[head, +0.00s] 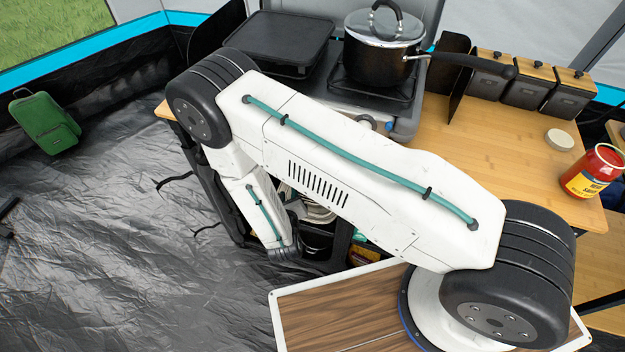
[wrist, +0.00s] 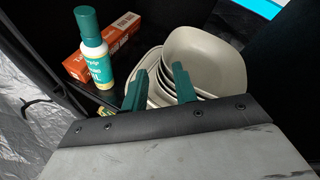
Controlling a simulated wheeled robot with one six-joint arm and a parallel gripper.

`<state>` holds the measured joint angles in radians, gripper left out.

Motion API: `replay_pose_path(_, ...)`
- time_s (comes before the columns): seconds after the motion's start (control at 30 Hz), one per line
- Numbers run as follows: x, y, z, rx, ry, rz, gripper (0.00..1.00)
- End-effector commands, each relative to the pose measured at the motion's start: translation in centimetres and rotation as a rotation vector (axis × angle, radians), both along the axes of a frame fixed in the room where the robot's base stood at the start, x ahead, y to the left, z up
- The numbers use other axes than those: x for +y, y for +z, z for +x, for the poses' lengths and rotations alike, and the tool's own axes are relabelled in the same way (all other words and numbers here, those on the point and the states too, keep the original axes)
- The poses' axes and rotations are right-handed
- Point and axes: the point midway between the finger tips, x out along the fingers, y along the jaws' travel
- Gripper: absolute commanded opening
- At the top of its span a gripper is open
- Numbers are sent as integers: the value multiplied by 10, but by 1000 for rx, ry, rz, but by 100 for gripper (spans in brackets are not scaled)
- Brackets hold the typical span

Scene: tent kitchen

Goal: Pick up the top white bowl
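A stack of off-white bowls (wrist: 208,55) shows in the wrist view, tilted, with the top bowl's wide hollow facing up and several rims below it. Off-white plates stand at the left of the stack, partly behind my fingers. My gripper (wrist: 160,69) has two green fingers, spread apart with a gap between them. The right finger overlaps the left edge of the bowl stack in the picture; I cannot tell whether it touches. In the head view my arm hides the gripper and most of the dishes; pale dish rims (head: 318,212) show below the arm.
A green-and-white bottle (wrist: 94,48) and an orange box (wrist: 103,47) stand left of the dishes on a dark shelf. Dark shelf walls close in around them. Above, the wooden counter (head: 535,150) carries a stove with a black pot (head: 378,62) and a red jar (head: 593,172).

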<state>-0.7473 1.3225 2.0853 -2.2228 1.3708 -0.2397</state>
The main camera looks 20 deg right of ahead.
Motion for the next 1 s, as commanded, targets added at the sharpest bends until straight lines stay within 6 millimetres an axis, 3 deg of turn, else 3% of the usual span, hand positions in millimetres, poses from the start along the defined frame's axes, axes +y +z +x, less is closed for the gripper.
replay_pose_path(0.3, -15, -12, 42, -2, -6, 1, 28)
replay_pose_path(0.63, -15, -15, 50, -1, -1, 1, 28)
replay_pose_path(0.67, -14, -15, 50, 0, 0, 1, 26)
replay_pose_path(0.77, -14, -15, 50, -1, 0, 1, 0)
replay_pose_path(1.0, -14, -15, 50, -1, 0, 1, 0)
